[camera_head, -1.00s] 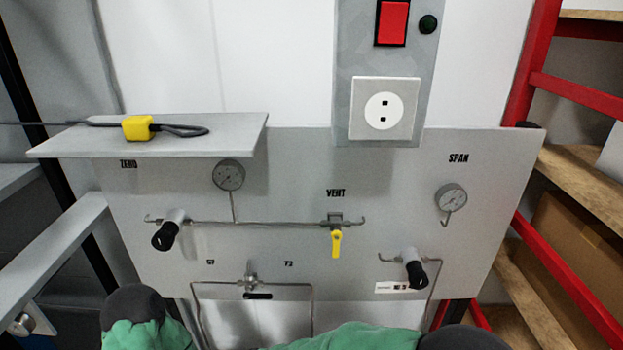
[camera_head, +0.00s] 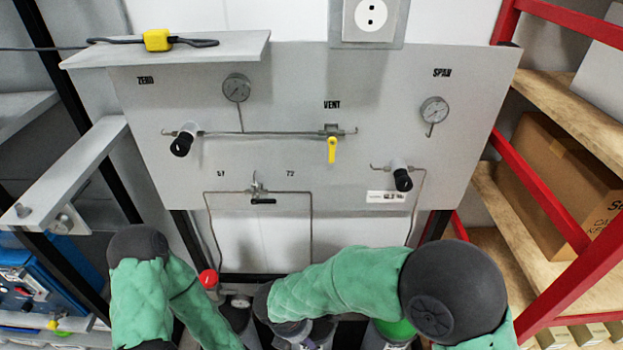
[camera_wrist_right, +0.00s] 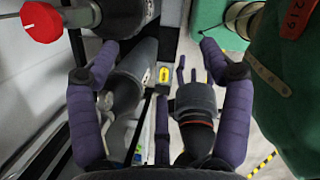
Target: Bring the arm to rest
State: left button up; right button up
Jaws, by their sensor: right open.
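My right arm (camera_head: 340,280) comes in from the lower right of the head view, its green sleeve bent leftward below the panel. In the right wrist view my right gripper (camera_wrist_right: 157,46) has its purple fingers spread wide, with nothing held between them. In the head view that gripper is mostly hidden at the bottom edge. My left arm (camera_head: 150,290) is at the lower left, and its gripper is hidden there. Dark and purple parts in the middle of the right wrist view look like my left gripper (camera_wrist_right: 178,100); its opening is unclear.
A grey panel (camera_head: 290,185) with gauges, black knobs and a yellow vent handle (camera_head: 332,150) stands ahead. Cylinders, one with a red knob (camera_head: 209,278), stand close below it by the arms. A red-framed shelf (camera_head: 545,205) is at right, a blue case (camera_head: 45,285) at left.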

jog(key=s+d+f+m+y+b, duration=0.2)
jog(key=d+f+m+b, duration=0.1)
jog(key=f+m, duration=0.6)
jog(key=s+d+f+m+g+y+b, duration=0.1)
jog(key=s+d+f+m+y+b, duration=0.1)
jog(key=d+f+m, duration=0.3)
jog(key=s+d+f+m+y+b, duration=0.2)
jog(key=d+f+m+b, duration=0.2)
jog(key=f+m, duration=0.9)
notch_tip(320, 180, down, 4)
jog(key=shift+s+r+m, duration=0.25)
jog(key=shift+s+m, duration=0.15)
